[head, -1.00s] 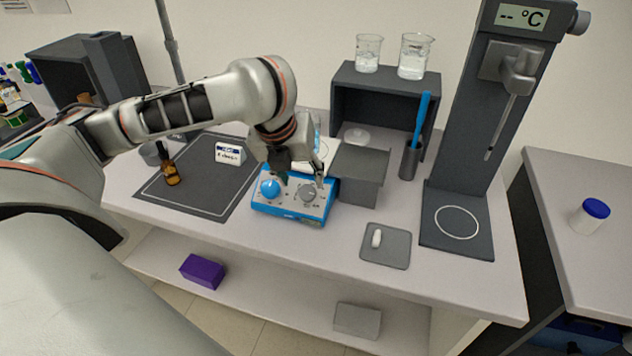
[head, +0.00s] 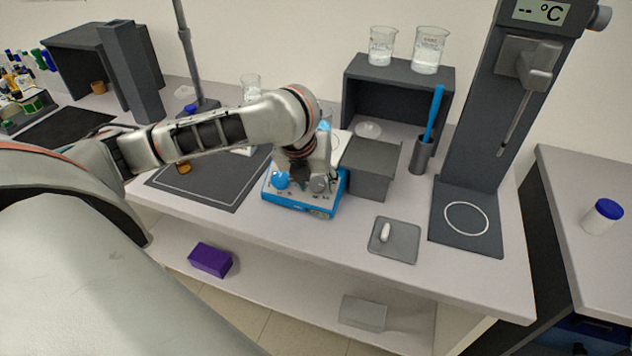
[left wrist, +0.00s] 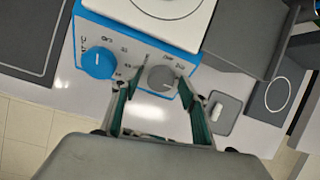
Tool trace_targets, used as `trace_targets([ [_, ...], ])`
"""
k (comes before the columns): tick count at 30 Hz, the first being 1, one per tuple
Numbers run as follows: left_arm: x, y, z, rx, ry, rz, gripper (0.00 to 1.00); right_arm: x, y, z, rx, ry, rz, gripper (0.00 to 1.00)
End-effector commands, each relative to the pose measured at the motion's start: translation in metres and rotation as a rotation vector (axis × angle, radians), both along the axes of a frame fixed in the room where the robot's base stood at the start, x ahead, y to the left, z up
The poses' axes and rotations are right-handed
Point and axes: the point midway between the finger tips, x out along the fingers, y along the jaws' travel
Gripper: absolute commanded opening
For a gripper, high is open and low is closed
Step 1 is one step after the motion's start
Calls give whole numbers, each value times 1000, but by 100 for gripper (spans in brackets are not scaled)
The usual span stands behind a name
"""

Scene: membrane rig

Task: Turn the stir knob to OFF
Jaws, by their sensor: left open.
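The blue hotplate stirrer (head: 300,203) stands on the bench, with a blue knob (head: 281,180) and a grey knob (head: 319,184) on its front panel. In the left wrist view the blue knob (left wrist: 99,63) has °C markings beside it. The grey knob (left wrist: 162,80), which looks like the stir knob, has small printed labels around it, too blurred to read surely. My left gripper (head: 303,178) is low over the panel. In the left wrist view its open fingers (left wrist: 160,86) are on either side of the grey knob; I cannot tell whether they touch it. My right gripper is out of view.
A dark grey block (head: 372,168) stands close on the stirrer's right. Farther right are a tray with a white stir bar (head: 396,248), a pot with a blue rod (head: 422,156) and the tall temperature stand (head: 482,120). A dark mat (head: 215,192) lies left. The bench front is clear.

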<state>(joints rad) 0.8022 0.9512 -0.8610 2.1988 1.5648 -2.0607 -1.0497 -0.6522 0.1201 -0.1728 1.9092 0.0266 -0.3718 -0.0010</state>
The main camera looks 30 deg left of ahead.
Motion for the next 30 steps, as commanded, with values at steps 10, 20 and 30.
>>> trace_targets([
  [10,0,0,0,0,0,1,6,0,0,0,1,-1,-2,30],
  [20,0,1,0,-41,-11,66,6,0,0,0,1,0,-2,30],
  [30,0,1,1,-188,-47,286,6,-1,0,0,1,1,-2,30],
])
